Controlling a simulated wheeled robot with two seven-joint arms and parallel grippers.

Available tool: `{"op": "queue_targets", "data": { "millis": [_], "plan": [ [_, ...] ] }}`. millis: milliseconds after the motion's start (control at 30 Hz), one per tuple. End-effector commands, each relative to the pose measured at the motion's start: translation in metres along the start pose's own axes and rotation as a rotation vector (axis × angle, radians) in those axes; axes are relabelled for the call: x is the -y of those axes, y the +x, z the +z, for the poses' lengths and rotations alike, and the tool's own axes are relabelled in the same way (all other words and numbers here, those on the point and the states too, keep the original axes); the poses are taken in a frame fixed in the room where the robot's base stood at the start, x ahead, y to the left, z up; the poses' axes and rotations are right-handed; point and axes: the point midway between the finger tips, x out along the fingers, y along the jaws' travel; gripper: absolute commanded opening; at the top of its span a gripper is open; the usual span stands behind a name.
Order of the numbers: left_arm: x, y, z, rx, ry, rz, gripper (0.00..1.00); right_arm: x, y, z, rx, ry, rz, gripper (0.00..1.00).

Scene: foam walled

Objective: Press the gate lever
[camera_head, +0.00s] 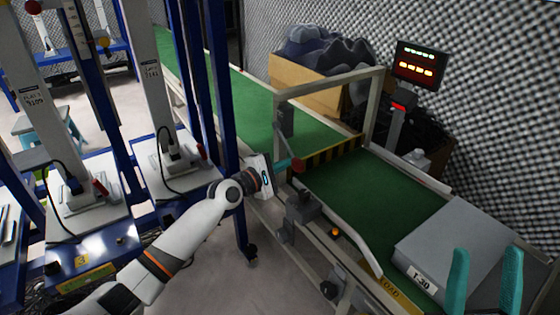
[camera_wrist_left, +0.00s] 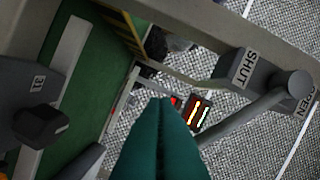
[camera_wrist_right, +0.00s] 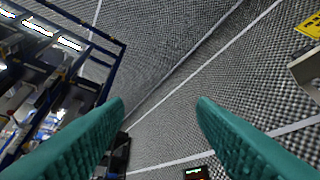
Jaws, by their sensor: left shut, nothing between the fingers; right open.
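The gate (camera_head: 335,152) is a yellow-and-black striped bar low across the green conveyor, inside a pale metal frame. A grey lever housing (camera_head: 286,122) is on the frame's near post. In the left wrist view the lever (camera_wrist_left: 245,118) is a grey bar running from a round hub, beside a SHUT label (camera_wrist_left: 250,68) and a partly cut-off OPEN label. A red tip (camera_head: 298,165) shows by my left gripper (camera_head: 289,163), which is shut and empty; I cannot tell whether they touch. The left gripper also shows in its wrist view (camera_wrist_left: 163,102). My right gripper (camera_head: 487,255) is open and empty.
A grey box labelled T-30 (camera_head: 455,247) lies on the near conveyor belt (camera_head: 365,195). A dark control box (camera_head: 300,207) sits on the conveyor's near side rail. A display post (camera_head: 415,70) stands behind. Blue racks (camera_head: 215,80) stand at left, with bare floor between.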

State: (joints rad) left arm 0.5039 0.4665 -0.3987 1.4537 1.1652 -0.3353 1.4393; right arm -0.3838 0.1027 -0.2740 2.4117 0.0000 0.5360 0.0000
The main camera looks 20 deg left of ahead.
Motion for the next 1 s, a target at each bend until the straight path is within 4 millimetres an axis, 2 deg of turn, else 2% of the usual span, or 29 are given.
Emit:
{"op": "queue_targets", "data": {
  "millis": [233,767,1000],
  "plan": [
    [0.0,-0.003,-0.009,0.001,-0.001,0.0,0.0,0.002,0.001,-0.017,-0.112,-0.007,-0.003,0.51],
    [0.001,-0.004,-0.009,0.001,-0.005,0.001,0.0,0.003,0.001,-0.022,-0.145,-0.008,-0.004,0.51],
    [0.003,-0.004,-0.013,0.001,-0.034,0.007,0.0,0.007,-0.003,-0.05,-0.341,-0.018,-0.012,0.51]
  ]
}}
